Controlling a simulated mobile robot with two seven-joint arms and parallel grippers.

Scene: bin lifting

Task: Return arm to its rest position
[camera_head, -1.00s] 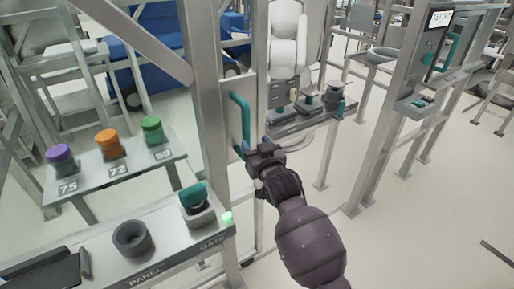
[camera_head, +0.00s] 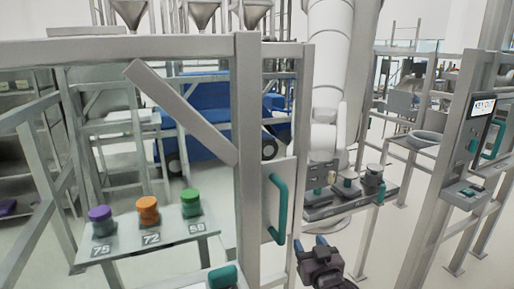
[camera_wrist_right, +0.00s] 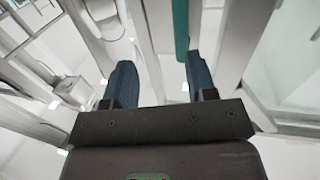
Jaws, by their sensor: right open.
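My right gripper (camera_head: 321,246) is low in the head view, just right of the teal door handle (camera_head: 278,208) and apart from it. Its two blue fingers are spread with nothing between them; they also show in the right wrist view (camera_wrist_right: 160,80). In the wrist view a teal bar (camera_wrist_right: 181,28), likely the handle, runs down from the top edge, beyond the fingers. The pale door panel (camera_head: 270,175) carrying the handle stands upright beside a grey post. My left gripper is not in view.
A shelf (camera_head: 130,244) at left holds purple (camera_head: 100,213), orange (camera_head: 148,206) and green (camera_head: 190,197) capped jars, labelled 75, 72 and a third number. A small bench (camera_head: 350,204) with dark devices stands behind the gripper. A post with a lit screen (camera_head: 483,108) is at right.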

